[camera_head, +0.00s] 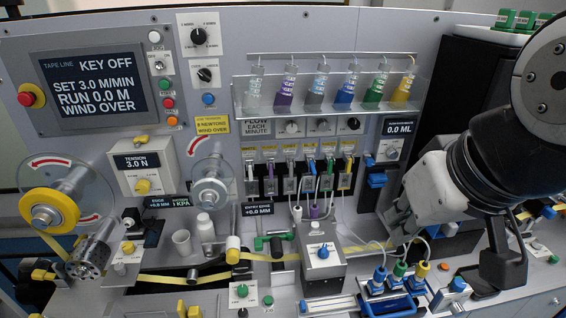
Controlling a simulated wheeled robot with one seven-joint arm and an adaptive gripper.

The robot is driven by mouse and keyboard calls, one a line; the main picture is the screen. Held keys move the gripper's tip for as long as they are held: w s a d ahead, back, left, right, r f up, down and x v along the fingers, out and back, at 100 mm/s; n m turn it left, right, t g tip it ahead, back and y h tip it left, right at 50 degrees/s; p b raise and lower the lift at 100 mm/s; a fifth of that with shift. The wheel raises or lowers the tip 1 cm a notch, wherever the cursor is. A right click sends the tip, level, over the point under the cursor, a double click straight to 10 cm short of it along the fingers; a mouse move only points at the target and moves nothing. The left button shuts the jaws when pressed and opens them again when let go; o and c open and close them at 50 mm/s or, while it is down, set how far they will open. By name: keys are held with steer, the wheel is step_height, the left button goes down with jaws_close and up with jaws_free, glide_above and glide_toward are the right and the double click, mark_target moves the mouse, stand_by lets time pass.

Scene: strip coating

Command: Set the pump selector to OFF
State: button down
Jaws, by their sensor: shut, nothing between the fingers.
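I cannot tell for certain which knob is the pump selector, as the small labels are too fine to read. Two black rotary knobs on white plates stand on the upper panel: an upper knob (199,36) and a lower knob (205,74). A row of small knobs (320,126) sits under the rack of bottles, by a sign that reads flow each minute. A blue knob (323,251) tops a grey box at the front middle. My gripper (398,220) is at the right, shut and empty, apart from the upper knobs. Its fingertips are partly hard to make out.
A display (95,82) at upper left reads KEY OFF, with a red button (27,98) beside it. A clear rack (330,97) of coloured bottles spans the middle. Yellow tape runs along the front deck. Blue, green and yellow connectors (398,271) with hoses stand below my gripper.

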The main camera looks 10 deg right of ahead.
steer(key=c, duration=1.9)
jaws_free()
steer(key=shift+o, duration=1.2)
steer(key=shift+w+f, duration=0.15)
steer(key=shift+w, duration=0.25)
steer(key=m+g+b, duration=0.5)
steer(key=g+b, duration=0.1)
glide_above(324, 247)
step_height(324, 247, down, 22)
steer(key=r, duration=0.1)
step_height(324, 247, down, 14)
steer(key=shift+r+p, duration=0.1)
steer(key=shift+p, duration=0.85)
jaws_close()
